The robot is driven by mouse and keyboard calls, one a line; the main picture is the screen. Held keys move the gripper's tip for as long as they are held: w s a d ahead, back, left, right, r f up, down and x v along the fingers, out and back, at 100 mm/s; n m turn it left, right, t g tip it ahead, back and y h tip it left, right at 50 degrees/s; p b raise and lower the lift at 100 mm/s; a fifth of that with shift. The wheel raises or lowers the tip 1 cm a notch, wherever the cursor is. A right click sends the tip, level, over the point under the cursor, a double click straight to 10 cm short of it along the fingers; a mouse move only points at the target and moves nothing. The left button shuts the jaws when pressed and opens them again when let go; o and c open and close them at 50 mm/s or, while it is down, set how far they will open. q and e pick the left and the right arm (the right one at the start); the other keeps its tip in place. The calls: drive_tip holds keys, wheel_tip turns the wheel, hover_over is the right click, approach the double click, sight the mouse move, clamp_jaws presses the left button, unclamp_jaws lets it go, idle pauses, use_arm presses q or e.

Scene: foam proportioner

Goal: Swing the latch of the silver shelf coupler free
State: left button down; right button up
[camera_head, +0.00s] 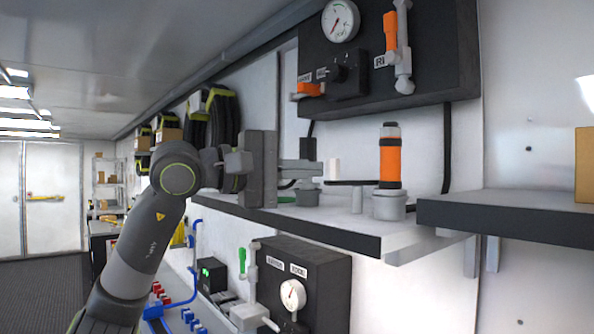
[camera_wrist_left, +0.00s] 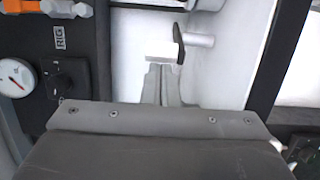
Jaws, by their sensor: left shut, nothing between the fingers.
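The orange cylinder (camera_head: 390,162) stands upright in a silver-grey coupler (camera_head: 388,206) on the wall shelf. A flat dark lever (camera_head: 355,183) reaches left from beside it over a short grey post (camera_head: 357,200). A white upright peg (camera_head: 334,168) stands at the lever's left end. The dark lever (camera_wrist_left: 179,43) shows also in the left wrist view. My left gripper (camera_head: 320,168) is shut and empty, pointing right just left of the peg; I cannot tell whether they touch. Its fingers (camera_wrist_left: 160,70) show in the wrist view. My right gripper is not in view.
A black panel (camera_head: 430,45) with a gauge and orange-handled valve hangs above the shelf (camera_head: 330,222). A second shelf (camera_head: 500,212) stands to the right. A grey fitting (camera_head: 306,194) sits below my left fingers. A lower gauge box (camera_head: 300,270) is beneath the shelf.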

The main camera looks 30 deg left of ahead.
use_arm(q)
drive_tip(key=shift+s+d+f, duration=0.1)
drive_tip(key=shift+s+d, duration=0.05)
drive_tip(key=shift+d, duration=0.2)
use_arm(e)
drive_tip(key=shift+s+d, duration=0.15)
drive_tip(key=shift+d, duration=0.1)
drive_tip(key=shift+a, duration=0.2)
